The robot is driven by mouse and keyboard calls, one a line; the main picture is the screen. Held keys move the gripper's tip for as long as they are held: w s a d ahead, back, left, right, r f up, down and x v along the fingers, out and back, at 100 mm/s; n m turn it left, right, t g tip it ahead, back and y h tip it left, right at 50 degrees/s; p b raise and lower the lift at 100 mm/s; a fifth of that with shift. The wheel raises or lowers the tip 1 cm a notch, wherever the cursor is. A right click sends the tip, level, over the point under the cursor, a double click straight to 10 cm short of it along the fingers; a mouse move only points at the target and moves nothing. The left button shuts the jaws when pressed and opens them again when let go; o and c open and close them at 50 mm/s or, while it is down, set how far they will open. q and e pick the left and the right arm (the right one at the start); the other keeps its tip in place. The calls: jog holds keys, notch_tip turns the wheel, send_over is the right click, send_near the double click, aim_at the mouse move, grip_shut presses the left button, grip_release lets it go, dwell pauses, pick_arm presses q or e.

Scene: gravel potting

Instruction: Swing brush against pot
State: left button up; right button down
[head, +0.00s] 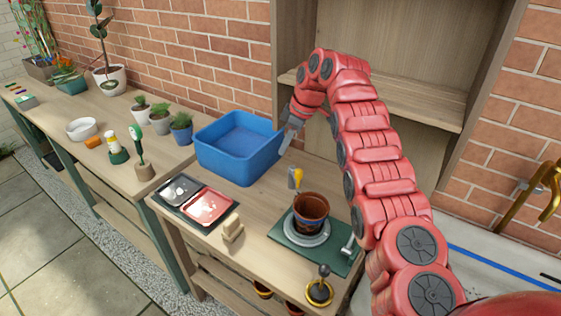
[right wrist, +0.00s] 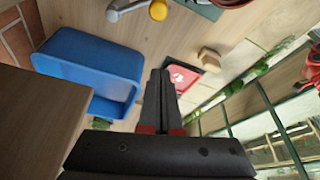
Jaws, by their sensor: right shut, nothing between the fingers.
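The brown pot (head: 311,210) stands upright on a round grey plate on the green mat (head: 343,258). Its rim also shows at the top edge of the right wrist view (right wrist: 232,3). No brush can be made out for certain. A grey and yellow tool (head: 296,179) is just behind the pot, and it also shows in the right wrist view (right wrist: 140,8). A small beige block (head: 232,229) lies left of the pot. My right gripper (head: 289,139) is shut and empty near the blue bin's right edge, beyond the pot and apart from it. My left gripper is out of view.
The blue bin (head: 240,148) stands at the table's back left. A dark tray with a grey and a red dish (head: 207,206) lies in front of it. A black-knobbed tool (head: 320,287) is at the front edge. A wooden shelf unit (head: 405,92) rises behind.

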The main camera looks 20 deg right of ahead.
jog(key=shift+v, duration=1.1)
jog(key=shift+w, duration=0.15)
